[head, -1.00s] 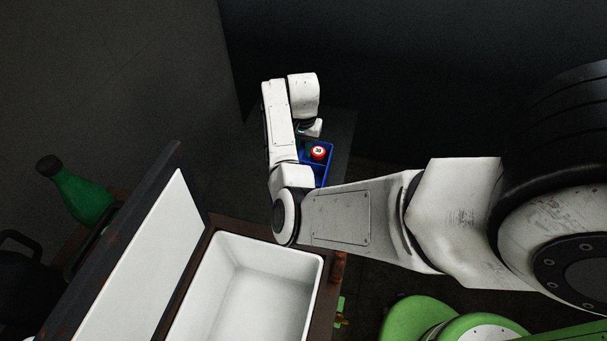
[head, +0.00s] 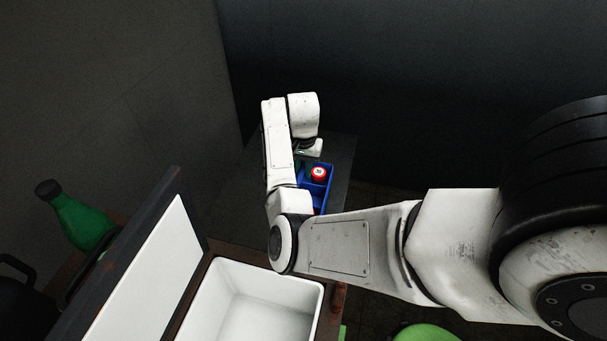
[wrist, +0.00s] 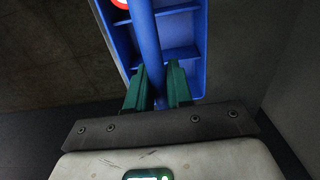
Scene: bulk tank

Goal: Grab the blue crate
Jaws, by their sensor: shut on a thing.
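The blue crate (head: 327,196) stands on a dark surface in the head view, partly hidden behind my arm. It has compartments and a long bar handle along its middle. In the wrist view the crate (wrist: 188,32) fills the upper middle. The green fingers of my gripper (wrist: 156,78) are on either side of the blue handle and shut on it. In the head view the fingers are mostly hidden by my wrist. A red round item with a white label (head: 319,173) sits in a crate compartment.
A white open bin (head: 270,300) is in front, beside a raised white panel (head: 150,270). A green rounded object (head: 425,332) shows at the bottom edge. Dark walls rise behind the crate.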

